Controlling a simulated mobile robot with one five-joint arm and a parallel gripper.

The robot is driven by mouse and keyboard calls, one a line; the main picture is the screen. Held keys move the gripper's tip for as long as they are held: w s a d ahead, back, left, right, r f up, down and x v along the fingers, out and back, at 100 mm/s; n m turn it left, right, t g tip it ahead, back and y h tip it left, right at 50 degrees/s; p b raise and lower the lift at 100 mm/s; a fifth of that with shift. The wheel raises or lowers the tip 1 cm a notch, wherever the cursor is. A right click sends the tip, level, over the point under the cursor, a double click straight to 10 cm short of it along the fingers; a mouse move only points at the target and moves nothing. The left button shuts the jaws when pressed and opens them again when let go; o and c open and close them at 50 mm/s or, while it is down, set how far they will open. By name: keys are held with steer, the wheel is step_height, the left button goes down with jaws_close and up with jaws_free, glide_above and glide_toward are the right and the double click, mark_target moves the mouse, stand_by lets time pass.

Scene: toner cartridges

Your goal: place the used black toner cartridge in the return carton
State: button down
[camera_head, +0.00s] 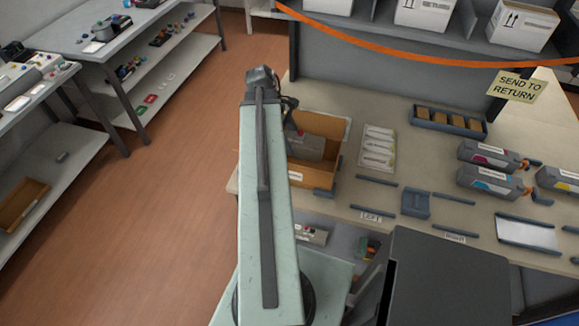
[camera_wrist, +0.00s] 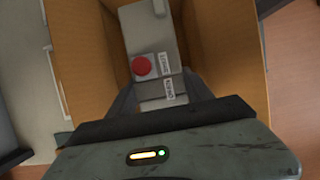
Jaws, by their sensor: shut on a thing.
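The open brown return carton (camera_head: 325,125) stands on the bench just right of my arm in the head view; its walls (camera_wrist: 240,60) fill much of the wrist view. A grey toner cartridge (camera_head: 308,146) shows inside the carton. In the wrist view the cartridge (camera_wrist: 150,30) has a red round mark and white labels with small dark print. My gripper (camera_wrist: 163,92) is over the carton, its fingers either side of the cartridge's near end, shut on it. My arm hides part of the carton in the head view. I cannot tell whether the cartridge touches the carton floor.
A white sheet (camera_head: 378,146) lies right of the carton. Magenta-marked (camera_head: 490,154) and cyan-marked (camera_head: 490,183) cartridges lie farther right. A blue tray (camera_head: 451,122) stands behind. The floor at left is clear.

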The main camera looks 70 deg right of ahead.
step_height(320, 180, down, 10)
steer(key=b, duration=0.8)
steer(key=shift+s+r+b, duration=0.15)
steer(key=shift+b, duration=0.2)
steer(key=shift+r, duration=0.2)
steer(key=shift+f, duration=0.1)
steer(key=shift+c, duration=2.1)
jaws_free()
steer(key=shift+r+p, duration=0.3)
steer(key=shift+p, duration=0.1)
steer(key=p+v, duration=1)
steer(key=v, duration=0.1)
steer(key=shift+d+r, duration=0.1)
steer(key=shift+r, duration=0.05)
steer(key=shift+w+r+p, duration=0.25)
steer(key=shift+p, duration=0.25)
steer(key=shift+f, duration=0.15)
